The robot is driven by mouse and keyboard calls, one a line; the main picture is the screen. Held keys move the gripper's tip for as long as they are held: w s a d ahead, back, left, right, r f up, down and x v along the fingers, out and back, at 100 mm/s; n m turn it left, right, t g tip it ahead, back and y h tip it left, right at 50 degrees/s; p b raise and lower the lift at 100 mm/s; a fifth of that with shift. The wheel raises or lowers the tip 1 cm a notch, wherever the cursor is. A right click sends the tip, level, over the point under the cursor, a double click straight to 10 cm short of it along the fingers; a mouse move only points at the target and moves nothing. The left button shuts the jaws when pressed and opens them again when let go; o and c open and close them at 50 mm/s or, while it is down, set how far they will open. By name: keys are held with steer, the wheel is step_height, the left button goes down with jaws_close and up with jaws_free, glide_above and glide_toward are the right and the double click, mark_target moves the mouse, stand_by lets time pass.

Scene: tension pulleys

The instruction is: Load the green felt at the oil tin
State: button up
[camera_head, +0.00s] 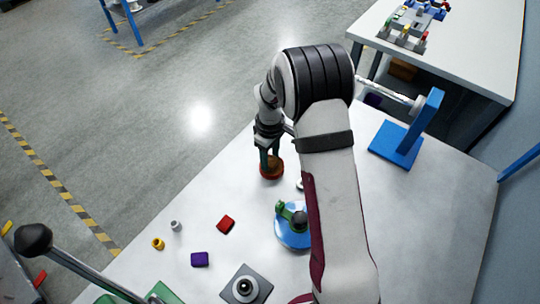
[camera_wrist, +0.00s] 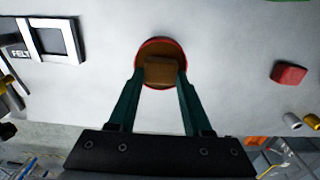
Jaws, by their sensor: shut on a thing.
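The oil tin (camera_head: 271,170) is a low round tin with a red rim and a brown inside, standing on the white table. It also shows in the wrist view (camera_wrist: 184,52). My gripper (camera_head: 270,152) is right over the tin, pointing down. In the wrist view its dark green fingers (camera_wrist: 161,78) are shut on a small brown-looking block (camera_wrist: 160,70), which lies within the tin's outline. The block is taken as the felt, though no green shows on it. I cannot tell how deep it sits or whether it touches the oil.
A felt holder (camera_wrist: 52,40) labelled FELT is at the wrist view's upper left. A red block (camera_head: 226,224), purple block (camera_head: 199,259), yellow ring (camera_head: 158,243) and blue disc (camera_head: 288,236) with a green part lie nearby. A blue stand (camera_head: 398,146) holds a roller at back right.

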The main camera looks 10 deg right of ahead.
mark_target(270, 160)
steer(key=shift+r, duration=3.45)
